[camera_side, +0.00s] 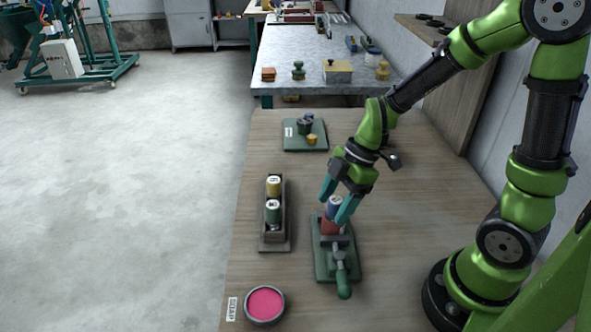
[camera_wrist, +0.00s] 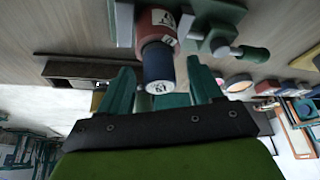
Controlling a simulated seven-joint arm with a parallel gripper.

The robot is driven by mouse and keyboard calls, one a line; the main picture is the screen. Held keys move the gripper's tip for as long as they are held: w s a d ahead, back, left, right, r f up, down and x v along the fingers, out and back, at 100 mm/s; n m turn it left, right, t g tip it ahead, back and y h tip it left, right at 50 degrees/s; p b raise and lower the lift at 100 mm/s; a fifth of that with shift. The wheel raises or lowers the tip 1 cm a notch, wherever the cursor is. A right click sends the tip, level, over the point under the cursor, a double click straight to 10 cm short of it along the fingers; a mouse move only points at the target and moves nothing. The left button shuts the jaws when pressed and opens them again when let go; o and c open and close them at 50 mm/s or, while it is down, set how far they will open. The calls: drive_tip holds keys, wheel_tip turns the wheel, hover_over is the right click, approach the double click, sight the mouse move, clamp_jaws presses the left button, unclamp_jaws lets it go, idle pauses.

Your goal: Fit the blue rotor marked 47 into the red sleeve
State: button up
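The blue rotor (camera_side: 334,203) stands upright at the red sleeve (camera_side: 330,227), its blue upper part showing above the rim. In the wrist view the rotor (camera_wrist: 158,66) shows a white label on its end, too small to read surely, and lines up with the red sleeve (camera_wrist: 155,28). How deep it sits inside is hidden. The sleeve stands in a green clamp fixture (camera_side: 322,268) with a green-handled lever (camera_side: 343,284). My gripper (camera_side: 333,210) is open, its teal fingers on either side of the rotor. The wrist view shows gaps between the fingers (camera_wrist: 159,66) and the rotor.
A wooden rack (camera_side: 262,240) left of the fixture holds a yellow-topped rotor (camera_side: 274,185) and a green rotor (camera_side: 273,211). A green plate (camera_side: 290,146) with small parts lies behind. Bare table surrounds these.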

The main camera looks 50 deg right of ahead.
drive_tip(key=v, duration=1.7)
drive_tip(key=s+a+m+t+h, duration=0.2)
drive_tip(key=s+a+m+t, duration=0.2)
drive_tip(key=m, duration=1.3)
drive_tip(key=shift+a+r+m+t, duration=0.3)
drive_tip(key=shift+a+t, duration=0.4)
drive_tip(key=shift+a, duration=0.15)
